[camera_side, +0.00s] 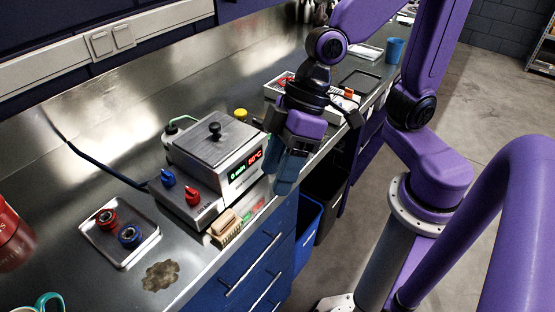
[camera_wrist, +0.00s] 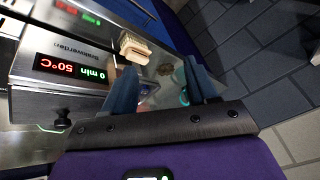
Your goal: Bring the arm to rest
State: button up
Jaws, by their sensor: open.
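My gripper (camera_side: 287,172) hangs in front of the bench's front edge, to the right of the steel heated bath. Its blue fingers point down, and the drawers are behind and below them. In the wrist view my gripper (camera_wrist: 163,85) shows two fingers spread apart with nothing held between them. The steel bath (camera_side: 215,150) has a closed lid with a black knob. Its lit display (camera_wrist: 72,68) reads 0 min and 50°C, upside down in the wrist view.
A switch box (camera_side: 186,202) with blue and red levers and a brush (camera_side: 232,228) stand by the bath. A tray (camera_side: 126,255) holds a red and a blue part. A brown stain (camera_side: 160,276) marks the bench. A blue cup (camera_side: 394,50) stands far back. Floor in front is open.

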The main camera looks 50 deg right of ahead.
jog(key=s+d+f+n+h, duration=0.1)
jog(key=s+d+h, duration=0.1)
jog(key=d, duration=0.5)
jog(key=s+d+f+n+h, duration=0.1)
jog(key=s+d+h, duration=0.2)
jog(key=d, duration=0.5)
jog(key=shift+s+f+g, duration=0.2)
jog(key=shift+s+g, duration=0.1)
jog(key=shift+s, duration=0.45)
